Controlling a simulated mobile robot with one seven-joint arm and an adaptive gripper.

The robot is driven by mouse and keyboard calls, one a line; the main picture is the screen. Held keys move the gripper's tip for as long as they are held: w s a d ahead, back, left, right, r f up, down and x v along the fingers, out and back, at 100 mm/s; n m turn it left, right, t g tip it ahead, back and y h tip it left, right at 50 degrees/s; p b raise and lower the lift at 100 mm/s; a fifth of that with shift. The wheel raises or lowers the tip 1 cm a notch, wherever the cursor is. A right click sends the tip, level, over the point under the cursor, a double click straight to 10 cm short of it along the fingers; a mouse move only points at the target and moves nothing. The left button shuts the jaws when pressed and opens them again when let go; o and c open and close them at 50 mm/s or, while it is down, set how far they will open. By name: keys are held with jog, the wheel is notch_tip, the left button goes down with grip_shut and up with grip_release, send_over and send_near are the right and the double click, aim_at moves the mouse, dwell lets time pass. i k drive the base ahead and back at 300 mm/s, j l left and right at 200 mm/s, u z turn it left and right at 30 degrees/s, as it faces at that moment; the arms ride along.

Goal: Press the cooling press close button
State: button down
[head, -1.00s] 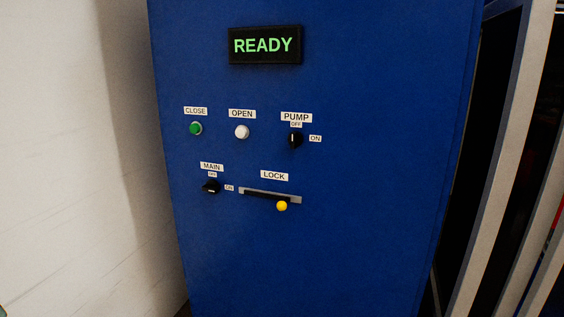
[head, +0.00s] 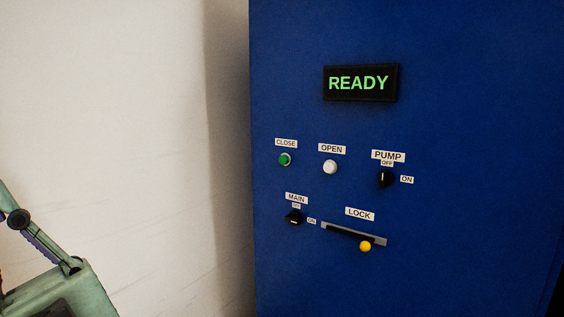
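The green close button (head: 285,159) sits at the upper left of the control group on the tall blue press panel (head: 450,150), under a CLOSE label (head: 286,143). It stands out from the panel with nothing in front of it. The white open button (head: 330,167) is just to its right. A dark display (head: 360,83) above reads READY in green letters.
The PUMP knob (head: 386,179), MAIN knob (head: 294,217) and LOCK slot with its yellow knob (head: 365,246) are nearby. A pale wall (head: 140,120) stands left.

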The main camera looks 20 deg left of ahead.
aim_at(283, 160)
jog(key=i+j+z, duration=0.35)
jog(key=i+j, duration=0.25)
jog(key=i, duration=0.15)
